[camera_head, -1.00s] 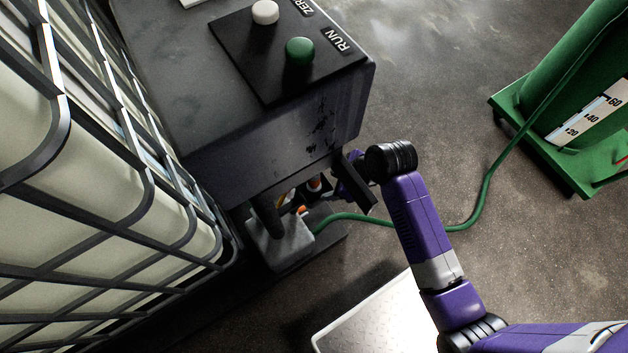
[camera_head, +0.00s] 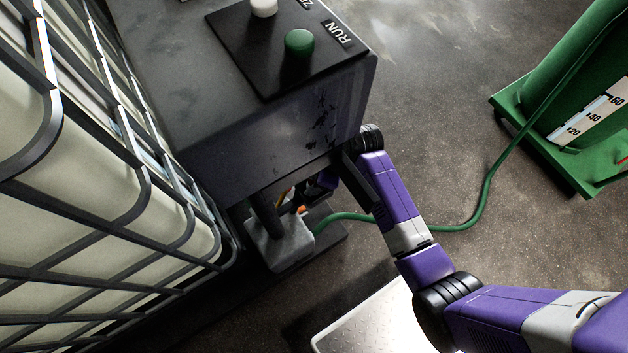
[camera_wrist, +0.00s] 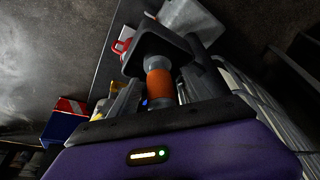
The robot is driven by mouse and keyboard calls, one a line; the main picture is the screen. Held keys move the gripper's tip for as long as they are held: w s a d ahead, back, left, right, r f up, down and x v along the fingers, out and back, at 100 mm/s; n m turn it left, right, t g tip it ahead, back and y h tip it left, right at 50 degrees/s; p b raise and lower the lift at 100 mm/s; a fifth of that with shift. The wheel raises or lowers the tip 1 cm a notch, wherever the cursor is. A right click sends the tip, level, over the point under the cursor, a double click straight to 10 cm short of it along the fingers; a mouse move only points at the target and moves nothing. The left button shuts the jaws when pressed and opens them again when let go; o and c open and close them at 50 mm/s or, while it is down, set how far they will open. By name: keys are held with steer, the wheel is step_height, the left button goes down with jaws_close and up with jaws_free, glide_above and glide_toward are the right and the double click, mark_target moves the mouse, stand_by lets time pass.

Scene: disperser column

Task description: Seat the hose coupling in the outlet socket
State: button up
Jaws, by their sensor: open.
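In the wrist view, a grey cylinder with an orange band (camera_wrist: 160,84), apparently the hose coupling, stands in line with a dark square block (camera_wrist: 157,46). My gripper (camera_wrist: 160,92) is open, with a finger on each side of the orange band. Whether either finger touches it is unclear. In the head view, a small orange part (camera_head: 302,209) shows by a grey base block (camera_head: 281,246) under the console, where the green hose (camera_head: 345,217) ends. My gripper is mostly hidden there by the console. I cannot clearly identify the outlet socket.
The dark console (camera_head: 270,150) overhangs the work spot, with a green RUN button (camera_head: 299,42) on top. A caged white tank (camera_head: 90,190) stands close on the left. A green column base (camera_head: 545,145) stands at right. A pale plate (camera_head: 375,325) lies on the floor.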

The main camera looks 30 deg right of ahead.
steer(key=shift+c, duration=0.3)
jaws_close()
